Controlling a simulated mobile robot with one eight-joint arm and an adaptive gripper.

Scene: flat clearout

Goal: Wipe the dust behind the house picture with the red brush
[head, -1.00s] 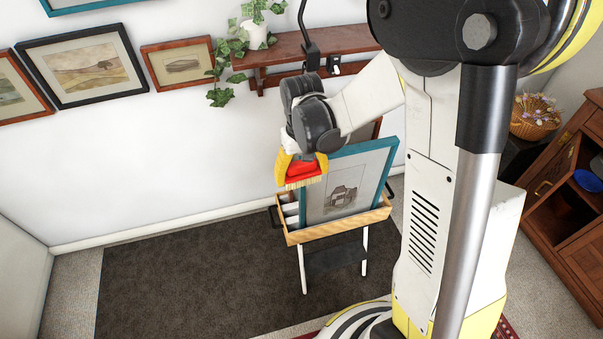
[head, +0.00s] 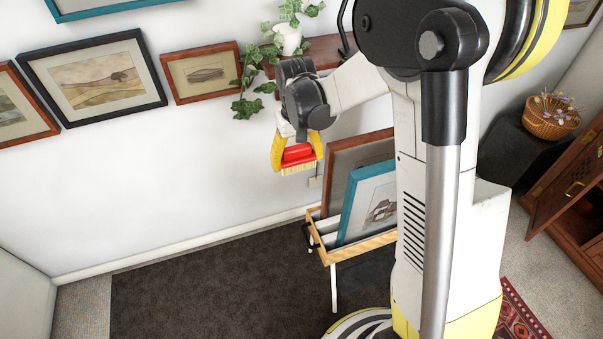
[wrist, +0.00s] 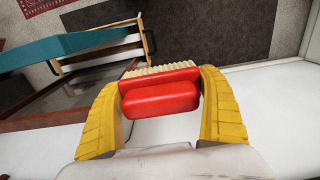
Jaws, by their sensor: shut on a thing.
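My gripper (head: 297,152) has yellow fingers shut on the red brush (head: 297,156), which has pale bristles pointing down. It holds the brush in the air in front of the white wall, up and left of a wooden rack. The brush fills the middle of the wrist view (wrist: 160,97). The house picture (head: 350,205), in a teal frame, leans in the rack in front of a brown-framed picture (head: 331,165); my body hides its right part. The teal frame also shows at upper left in the wrist view (wrist: 70,45). I see no dust.
The light wooden rack (head: 322,252) stands on a dark rug (head: 200,285). A shelf (head: 325,50) with a trailing plant (head: 288,38) is above my gripper. Framed pictures hang at left. An open cabinet (head: 560,195) stands at right. The rug's left part is clear.

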